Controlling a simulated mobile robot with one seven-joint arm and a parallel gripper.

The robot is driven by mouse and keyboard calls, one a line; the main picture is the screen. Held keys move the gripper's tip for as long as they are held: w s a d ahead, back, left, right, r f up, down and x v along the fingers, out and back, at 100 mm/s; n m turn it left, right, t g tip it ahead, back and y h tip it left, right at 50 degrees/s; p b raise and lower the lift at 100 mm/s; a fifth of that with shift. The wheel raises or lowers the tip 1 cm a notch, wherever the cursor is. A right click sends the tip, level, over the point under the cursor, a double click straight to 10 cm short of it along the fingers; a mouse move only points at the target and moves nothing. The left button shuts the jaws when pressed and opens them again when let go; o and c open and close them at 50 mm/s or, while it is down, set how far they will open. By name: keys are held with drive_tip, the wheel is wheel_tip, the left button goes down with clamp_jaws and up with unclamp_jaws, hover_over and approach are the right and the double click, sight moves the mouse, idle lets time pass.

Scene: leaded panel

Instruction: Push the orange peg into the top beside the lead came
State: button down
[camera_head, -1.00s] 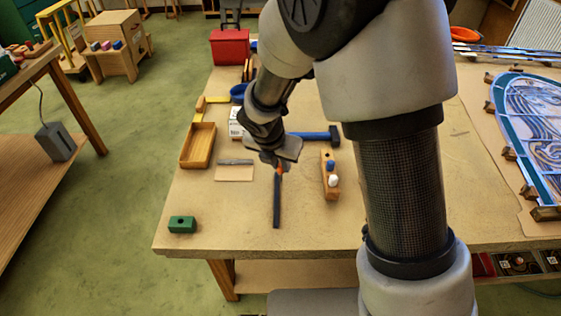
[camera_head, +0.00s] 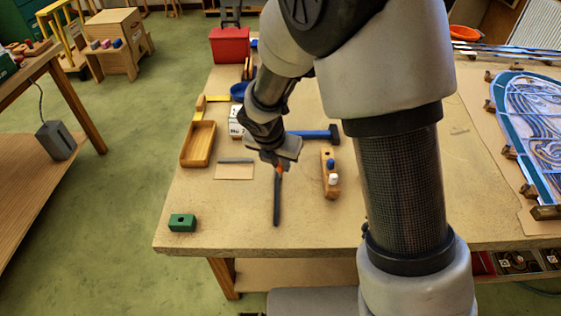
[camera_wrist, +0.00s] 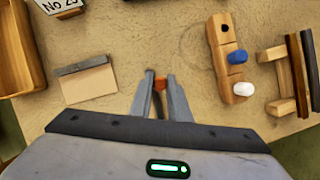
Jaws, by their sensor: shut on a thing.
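My gripper (camera_wrist: 160,84) is shut on the orange peg (camera_wrist: 160,83), whose end shows between the fingertips in the wrist view. In the head view a little of the orange shows just below my gripper (camera_head: 280,166). A long dark strip (camera_head: 277,203), which looks like the lead came, runs from just under the gripper toward the table's near edge.
A wooden block (camera_head: 329,173) with an empty hole, a blue peg and a white peg stands to the right. A wooden tray (camera_head: 199,144), a card (camera_head: 234,172) with a grey bar and a green block (camera_head: 182,222) are left.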

drive_tip(key=shift+f+b, duration=0.4)
drive_tip(key=shift+f, duration=0.25)
drive_tip(key=c, duration=1.6)
unclamp_jaws()
drive_tip(key=shift+r, duration=0.1)
drive_tip(key=p+v, duration=0.3)
drive_tip(key=v, duration=1.4)
drive_tip(key=s+d+r+m, duration=0.4)
drive_tip(key=s+d+m, duration=0.1)
drive_tip(key=m, duration=0.5)
drive_tip(key=s+d+r+m+t+y+p, duration=0.1)
drive_tip(key=s+d+r+m, duration=0.3)
drive_tip(key=m, duration=0.7)
drive_tip(key=s+d+r+m+p, duration=0.1)
drive_tip(key=s+d+r+m, duration=0.4)
drive_tip(key=m, duration=0.5)
drive_tip(key=shift+s+d+m+y, duration=0.3)
drive_tip(key=shift+s+d+y, duration=0.1)
drive_tip(key=shift+s+d, duration=0.8)
